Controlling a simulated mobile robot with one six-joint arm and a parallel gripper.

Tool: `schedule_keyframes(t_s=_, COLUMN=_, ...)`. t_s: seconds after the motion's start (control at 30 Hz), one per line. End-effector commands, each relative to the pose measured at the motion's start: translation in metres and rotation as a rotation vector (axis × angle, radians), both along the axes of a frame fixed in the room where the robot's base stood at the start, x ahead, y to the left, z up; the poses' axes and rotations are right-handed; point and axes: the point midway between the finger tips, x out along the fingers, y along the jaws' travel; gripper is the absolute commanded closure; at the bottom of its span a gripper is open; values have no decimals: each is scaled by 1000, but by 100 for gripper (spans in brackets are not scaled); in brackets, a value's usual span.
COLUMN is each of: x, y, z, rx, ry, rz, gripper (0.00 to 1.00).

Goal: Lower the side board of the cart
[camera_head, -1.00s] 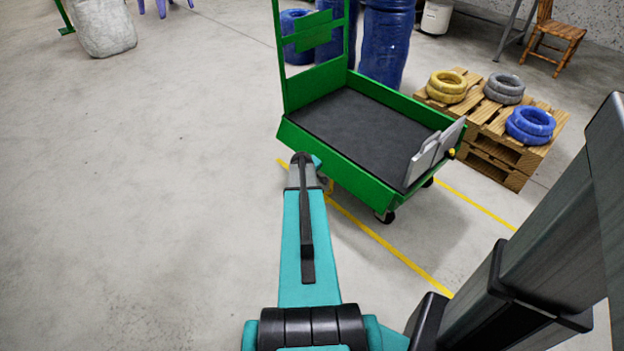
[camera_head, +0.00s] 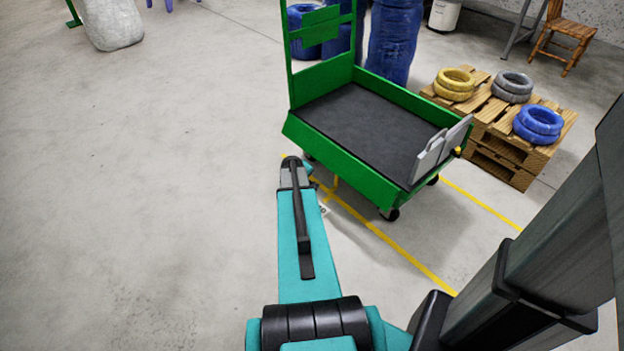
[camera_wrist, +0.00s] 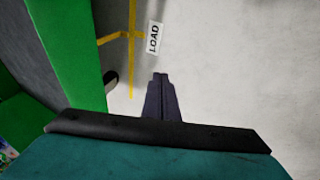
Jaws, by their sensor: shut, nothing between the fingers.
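The green cart (camera_head: 337,65) has a flat dark bed (camera_head: 360,130) with an upright green frame at its far left end. Its near side board (camera_head: 340,160) is a long green panel along the bed edge facing me, and it looks raised. In the wrist view a green panel of the cart (camera_wrist: 75,50) fills the left side. My gripper (camera_wrist: 160,78) is shut and empty, pointing at the floor just right of the cart, apart from the green panel. In the head view my arm hides the gripper.
Grey plates (camera_head: 440,150) stand at the cart's right end. A LOAD label (camera_wrist: 154,37) and yellow lines (camera_head: 410,257) mark the floor.

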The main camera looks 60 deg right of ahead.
Motion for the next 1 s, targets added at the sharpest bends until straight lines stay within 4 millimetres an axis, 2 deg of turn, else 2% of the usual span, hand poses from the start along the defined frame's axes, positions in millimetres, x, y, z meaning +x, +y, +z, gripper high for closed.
schedule_keyframes(t_s=0.03, x=8, y=21, z=-7, rx=20, ry=5, rz=11, gripper=100)
schedule_keyframes(t_s=0.23, x=33, y=107, z=-37, rx=116, ry=35, rz=41, gripper=100)
schedule_keyframes(t_s=0.5, x=45, y=225, z=-72, rx=233, ry=103, rz=76, gripper=100)
schedule_keyframes(t_s=0.77, x=32, y=332, z=-98, rx=327, ry=194, rz=103, gripper=100)
schedule_keyframes(t_s=1.0, x=1, y=419, z=-114, rx=390, ry=296, rz=123, gripper=100)
